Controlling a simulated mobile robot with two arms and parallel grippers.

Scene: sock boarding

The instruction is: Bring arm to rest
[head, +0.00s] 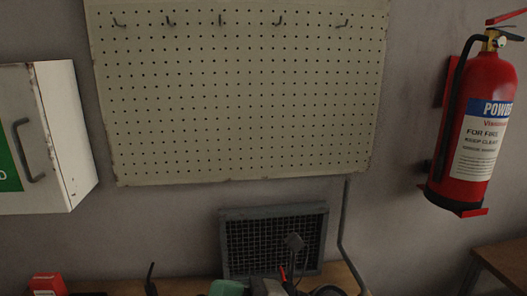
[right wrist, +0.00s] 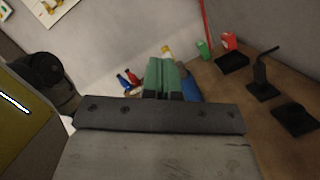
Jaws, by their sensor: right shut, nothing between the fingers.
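My right gripper (right wrist: 166,78) shows in the right wrist view as two green fingers pressed together beyond a grey bolted plate. Nothing is between them. In the head view, a pale green piece (head: 228,287) is cut off by the bottom edge; I cannot tell whether it is part of this gripper. My left gripper is not in view.
A workbench (head: 345,277) runs along the bottom, bearing a red box (head: 47,285) and dark stands (right wrist: 264,85). Behind are a grille (head: 258,240), pegboard (head: 240,110), white cabinet (head: 70,130) and fire extinguisher (head: 478,130). Bottles (right wrist: 131,79) lie beyond the fingers.

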